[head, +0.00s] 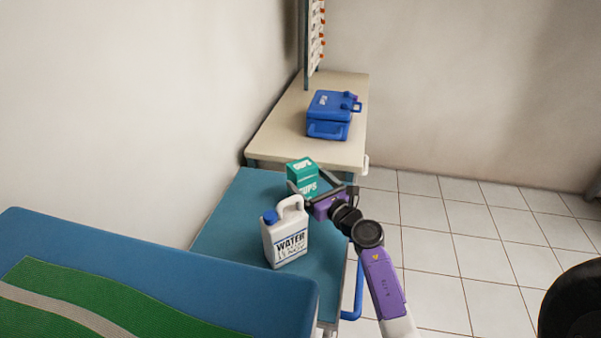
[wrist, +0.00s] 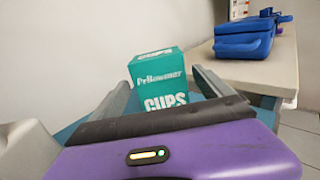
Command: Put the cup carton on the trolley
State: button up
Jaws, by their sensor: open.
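In the wrist view the carton (wrist: 158,80) shows between the fingers of my gripper (wrist: 164,78). Its lower part is hidden behind the gripper, and I cannot tell whether the fingers touch it.
A white water jug (head: 286,240) with a blue cap stands on the teal top, nearer and left of my gripper. A cream table (head: 275,130) behind holds a blue case (head: 330,113). A blue couch (head: 220,275) with a green cover is at the front left.

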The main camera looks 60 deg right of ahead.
jog(key=shift+v, duration=2.7)
